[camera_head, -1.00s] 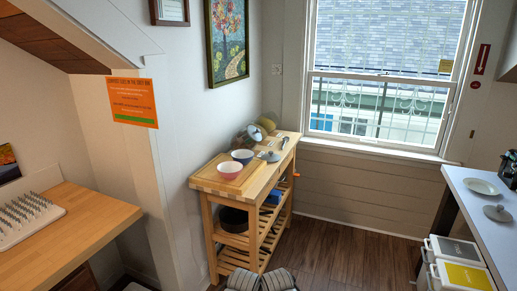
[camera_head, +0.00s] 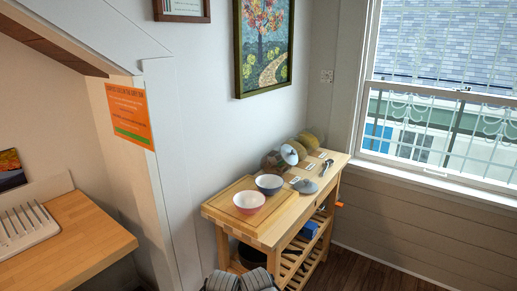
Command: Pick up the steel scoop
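A small, slim metallic utensil, which looks like the steel scoop (camera_head: 327,167), lies on the wooden cart (camera_head: 215,207) near the right edge of its top. It is small in the picture, so its exact shape is hard to tell. No gripper of mine can be made out in the head view. Only two grey ribbed parts, likely of my own arms, show at the bottom edge, well in front of and below the cart top. Nothing is seen touching the utensil.
A pink bowl (camera_head: 249,202), a dark blue bowl (camera_head: 269,184) and a grey round lid (camera_head: 305,187) share the cart top. A wooden counter (camera_head: 85,240) is at the left. Wood floor lies right of the cart.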

